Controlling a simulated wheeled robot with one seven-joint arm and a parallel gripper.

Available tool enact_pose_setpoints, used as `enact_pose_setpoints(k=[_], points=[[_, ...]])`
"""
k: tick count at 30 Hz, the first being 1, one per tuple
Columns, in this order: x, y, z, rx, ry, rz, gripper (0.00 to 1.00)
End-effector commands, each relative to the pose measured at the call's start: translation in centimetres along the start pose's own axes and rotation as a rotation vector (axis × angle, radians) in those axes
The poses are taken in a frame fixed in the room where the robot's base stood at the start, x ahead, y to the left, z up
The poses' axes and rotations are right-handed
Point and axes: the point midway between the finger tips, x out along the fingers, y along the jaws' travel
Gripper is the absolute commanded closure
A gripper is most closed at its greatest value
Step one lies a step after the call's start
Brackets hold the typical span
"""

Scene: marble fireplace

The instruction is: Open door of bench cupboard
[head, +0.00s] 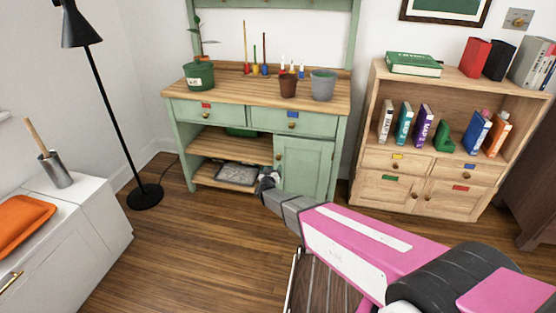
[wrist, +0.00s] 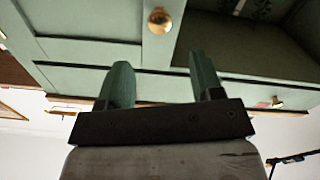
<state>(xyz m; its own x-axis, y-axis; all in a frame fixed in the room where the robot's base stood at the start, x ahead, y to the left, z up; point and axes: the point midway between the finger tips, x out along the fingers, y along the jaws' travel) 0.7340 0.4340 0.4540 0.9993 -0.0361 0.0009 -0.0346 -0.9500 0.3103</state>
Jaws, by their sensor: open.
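The green bench (head: 180,115) stands against the back wall, with a wooden top. Its cupboard door (head: 303,168) is at the lower right and looks shut. The door's small brass knob (head: 279,155) is near its left edge. My gripper (head: 267,180) is low in front of the door's left edge; its fingers are hard to make out there. In the wrist view, which looks upside down, my gripper (wrist: 160,78) is open and empty. The round brass knob (wrist: 159,20) lies beyond the fingertips, in line with the gap between them, apart from both. The door panel (wrist: 85,18) is left of it.
Open shelves (head: 232,150) lie left of the door, with a grey tray (head: 238,174) on the lowest. Two drawers (head: 293,122) run above. A wooden bookcase (head: 366,140) stands right, a black floor lamp (head: 108,120) left. The floor (head: 190,240) before the bench is clear.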

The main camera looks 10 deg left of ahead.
Motion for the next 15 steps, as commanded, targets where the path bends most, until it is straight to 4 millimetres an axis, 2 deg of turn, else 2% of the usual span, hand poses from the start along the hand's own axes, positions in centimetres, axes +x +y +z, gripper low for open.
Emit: enact_pose_setpoints(k=[15], points=[[8.5, -0.1, 0.1, 0.001, 0.001, -0.001, 0.40]])
